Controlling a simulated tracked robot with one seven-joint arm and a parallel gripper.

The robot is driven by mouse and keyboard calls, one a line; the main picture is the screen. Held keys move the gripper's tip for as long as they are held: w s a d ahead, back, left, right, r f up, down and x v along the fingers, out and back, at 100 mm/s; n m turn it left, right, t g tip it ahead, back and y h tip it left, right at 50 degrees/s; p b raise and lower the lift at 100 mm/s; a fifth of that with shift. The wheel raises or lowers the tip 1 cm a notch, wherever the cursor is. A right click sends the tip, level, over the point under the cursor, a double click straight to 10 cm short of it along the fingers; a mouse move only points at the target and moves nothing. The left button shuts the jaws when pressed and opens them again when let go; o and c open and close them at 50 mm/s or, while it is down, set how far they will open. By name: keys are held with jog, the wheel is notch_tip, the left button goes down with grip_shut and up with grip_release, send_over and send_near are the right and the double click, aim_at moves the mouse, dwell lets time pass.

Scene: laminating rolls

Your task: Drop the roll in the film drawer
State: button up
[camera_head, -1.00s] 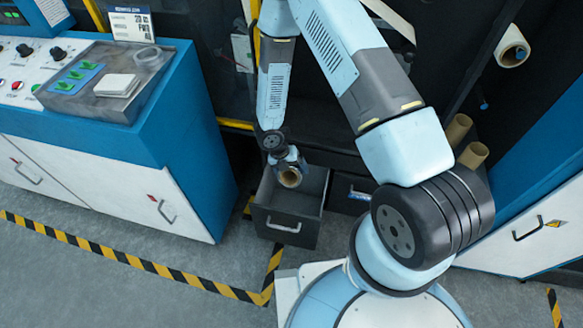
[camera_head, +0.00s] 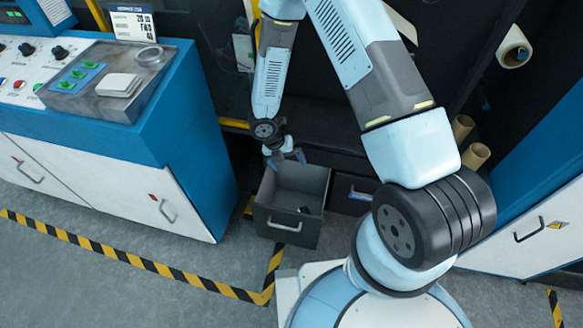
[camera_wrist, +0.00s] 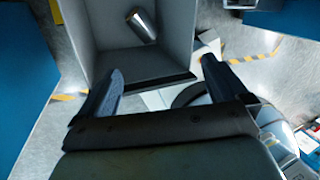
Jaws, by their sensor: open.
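The open grey film drawer (camera_head: 286,228) sticks out from the dark machine in the head view. In the wrist view the drawer (camera_wrist: 181,42) lies below my gripper, and a shiny greyish roll (camera_wrist: 142,26) lies on its side inside it. In the head view only a small dark shape (camera_head: 304,210) shows in the drawer; I cannot tell if it is part of the roll. My gripper (camera_head: 287,158) is open and empty above the drawer's back end. In the wrist view the two fingers of my gripper (camera_wrist: 162,70) are spread wide apart, with nothing between them.
A blue and white control cabinet (camera_head: 105,140) stands to the left. A second, closed drawer (camera_head: 350,193) sits right of the open one. Two tan tubes (camera_head: 470,140) stand behind my arm, and a white roll (camera_head: 515,48) hangs at upper right. Striped tape (camera_head: 180,278) marks the floor.

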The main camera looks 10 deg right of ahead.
jog(key=v, duration=0.8)
jog(key=shift+r, duration=0.3)
